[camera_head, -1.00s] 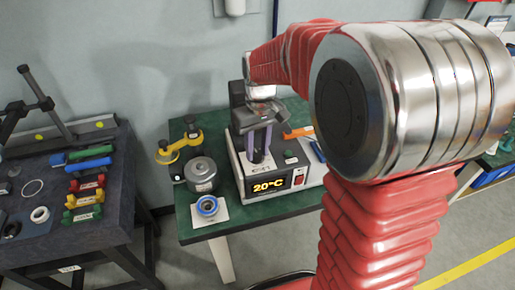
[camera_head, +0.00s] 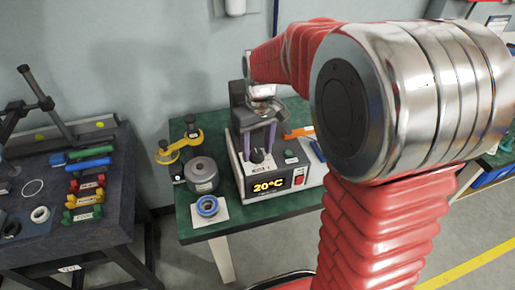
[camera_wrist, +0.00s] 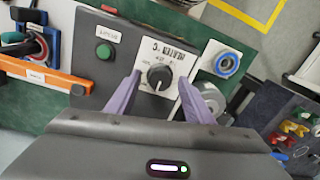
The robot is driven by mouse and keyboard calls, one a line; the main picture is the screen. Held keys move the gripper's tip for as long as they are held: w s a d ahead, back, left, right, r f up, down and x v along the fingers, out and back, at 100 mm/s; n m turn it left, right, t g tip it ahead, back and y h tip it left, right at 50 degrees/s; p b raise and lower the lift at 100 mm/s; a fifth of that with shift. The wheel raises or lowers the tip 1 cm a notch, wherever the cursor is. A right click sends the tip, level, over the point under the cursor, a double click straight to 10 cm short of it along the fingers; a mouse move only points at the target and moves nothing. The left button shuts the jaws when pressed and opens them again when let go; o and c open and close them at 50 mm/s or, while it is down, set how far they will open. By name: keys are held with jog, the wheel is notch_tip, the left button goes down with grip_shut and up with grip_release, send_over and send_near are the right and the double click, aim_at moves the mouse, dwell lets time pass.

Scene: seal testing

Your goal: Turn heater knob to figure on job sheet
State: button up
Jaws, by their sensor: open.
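The heater unit (camera_head: 236,160) is a grey and white box on the green table, and its front display (camera_head: 268,185) reads 20°C in yellow. Its black heater knob (camera_wrist: 159,76) sits on a white dial plate marked HEATER °C in the wrist view. I cannot make out a job sheet.
A green button (camera_wrist: 104,52) sits beside the dial. An orange-handled tool (camera_head: 298,132) lies right of the heater. A dark bench (camera_head: 60,220) with coloured tools is further left.

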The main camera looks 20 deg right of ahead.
aim_at(259, 150)
notch_tip(259, 150, up, 14)
jog(key=shift+d+f, duration=0.25)
jog(key=shift+d, duration=0.05)
dwell(0.6)
jog(key=s+f+m+t, duration=0.1)
jog(key=s+t, duration=0.2)
jog(key=s, duration=0.6)
jog(key=s+a+f+m+t, duration=0.1)
jog(key=s+f+t, duration=0.1)
jog(key=s, duration=0.8)
jog(key=shift+s+f+t+h, duration=0.25)
jog(key=shift+f+t+h, duration=0.05)
jog(key=shift+t, duration=0.1)
jog(key=shift+c, duration=0.3)
